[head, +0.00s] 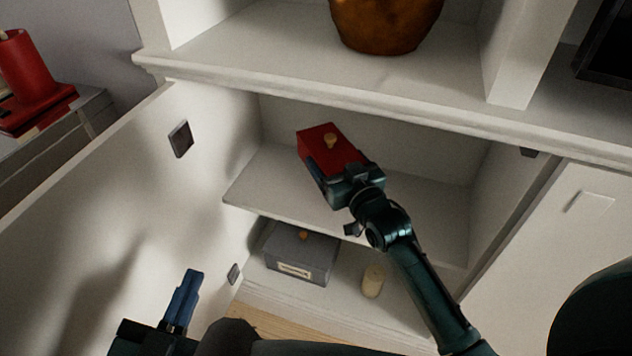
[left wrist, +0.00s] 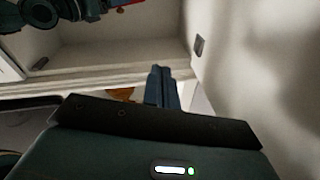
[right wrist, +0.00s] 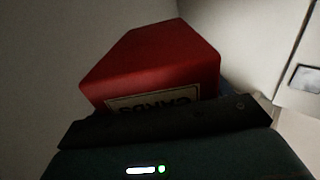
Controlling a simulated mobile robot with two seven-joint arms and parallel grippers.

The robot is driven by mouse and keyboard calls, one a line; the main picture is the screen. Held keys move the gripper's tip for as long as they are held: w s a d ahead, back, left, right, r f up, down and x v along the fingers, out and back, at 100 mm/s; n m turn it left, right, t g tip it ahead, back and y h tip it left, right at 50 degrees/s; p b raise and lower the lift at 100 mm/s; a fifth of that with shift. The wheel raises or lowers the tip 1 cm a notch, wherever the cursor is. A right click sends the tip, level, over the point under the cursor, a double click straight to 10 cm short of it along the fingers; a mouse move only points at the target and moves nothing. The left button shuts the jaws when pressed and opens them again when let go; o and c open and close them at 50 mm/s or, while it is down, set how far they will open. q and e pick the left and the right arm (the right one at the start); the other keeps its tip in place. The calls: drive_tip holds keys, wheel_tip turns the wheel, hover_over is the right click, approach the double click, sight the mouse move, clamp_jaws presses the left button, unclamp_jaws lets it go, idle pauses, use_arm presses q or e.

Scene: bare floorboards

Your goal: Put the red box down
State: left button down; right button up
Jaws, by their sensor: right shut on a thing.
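The red box (head: 328,148) has a yellow knob on top and is inside the open white cabinet, at the middle shelf (head: 420,210). My right gripper (head: 335,172) is shut on it. In the right wrist view the red box (right wrist: 155,60) fills the middle, with a "CARDS" label facing the gripper. I cannot tell whether the box touches the shelf. My left gripper (head: 187,292) is shut and empty, low in front of the open cabinet door; its fingers lie together in the left wrist view (left wrist: 162,80).
A grey box (head: 300,250) and a pale cylinder (head: 372,282) stand on the lower shelf. The open door (head: 110,215) stands on the left. A copper pot (head: 385,25) is on the upper surface. The middle shelf is clear right of my right arm.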

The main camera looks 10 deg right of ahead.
drive_tip(key=f+b, duration=0.2)
drive_tip(key=f, duration=0.3)
drive_tip(key=shift+w+f+b, duration=0.1)
drive_tip(key=shift+w+b, duration=0.1)
drive_tip(key=shift+b, duration=0.15)
drive_tip(key=shift+f, duration=0.6)
wheel_tip(320, 180, down, 3)
drive_tip(key=shift+f+b, duration=0.15)
drive_tip(key=shift+b, duration=0.95)
drive_tip(key=shift+f, duration=0.15)
use_arm(q)
drive_tip(key=shift+w+d+n+t+h, duration=0.3)
drive_tip(key=shift+w+d+n+t, duration=0.1)
drive_tip(key=shift+w+n, duration=0.1)
use_arm(e)
drive_tip(key=shift+f, duration=0.1)
drive_tip(key=o, duration=1)
